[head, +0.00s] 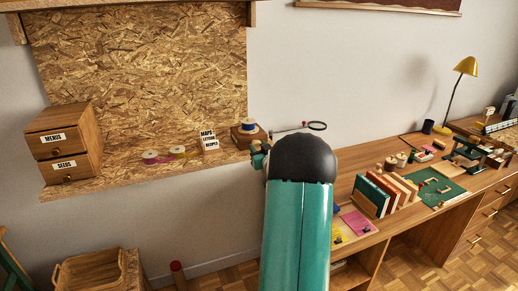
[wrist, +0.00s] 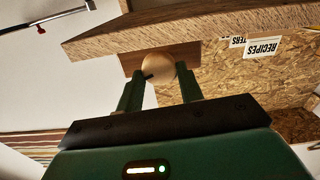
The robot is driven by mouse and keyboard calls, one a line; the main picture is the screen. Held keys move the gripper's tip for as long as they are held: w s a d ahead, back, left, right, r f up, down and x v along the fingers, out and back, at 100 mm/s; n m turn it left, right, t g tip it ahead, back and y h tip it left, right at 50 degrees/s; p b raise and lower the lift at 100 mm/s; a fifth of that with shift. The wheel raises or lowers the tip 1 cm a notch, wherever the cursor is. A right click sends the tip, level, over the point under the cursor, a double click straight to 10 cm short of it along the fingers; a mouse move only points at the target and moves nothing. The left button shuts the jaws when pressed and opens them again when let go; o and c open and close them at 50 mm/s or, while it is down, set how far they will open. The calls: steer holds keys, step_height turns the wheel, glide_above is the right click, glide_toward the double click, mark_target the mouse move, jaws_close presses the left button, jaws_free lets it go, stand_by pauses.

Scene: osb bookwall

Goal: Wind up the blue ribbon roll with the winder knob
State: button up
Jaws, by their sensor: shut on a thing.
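The blue ribbon roll (head: 248,126) sits on top of a brown wooden winder block (head: 243,138) at the right end of the OSB shelf. The winder knob (wrist: 159,66) is a pale round wooden ball in the wrist view, in front of a brown wooden plate (wrist: 186,55). My gripper (wrist: 160,82) has its two green fingers on either side of the knob and is shut on it. In the head view my gripper (head: 259,152) is at the winder's right side, largely hidden by my arm. The knob is not visible there, and the blue roll is not visible in the wrist view.
A wooden drawer box (head: 64,143) is farther left. A long desk (head: 345,187) with books and tools lies right of my arm.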

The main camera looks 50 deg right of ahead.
steer(key=m, duration=0.5)
steer(key=shift+s+d, duration=0.1)
steer(key=m, duration=0.4)
steer(key=shift+d+f+m, duration=0.1)
steer(key=shift+f+m, duration=0.05)
steer(key=shift+m, duration=0.25)
steer(key=o, duration=1)
steer(key=shift+s, duration=0.1)
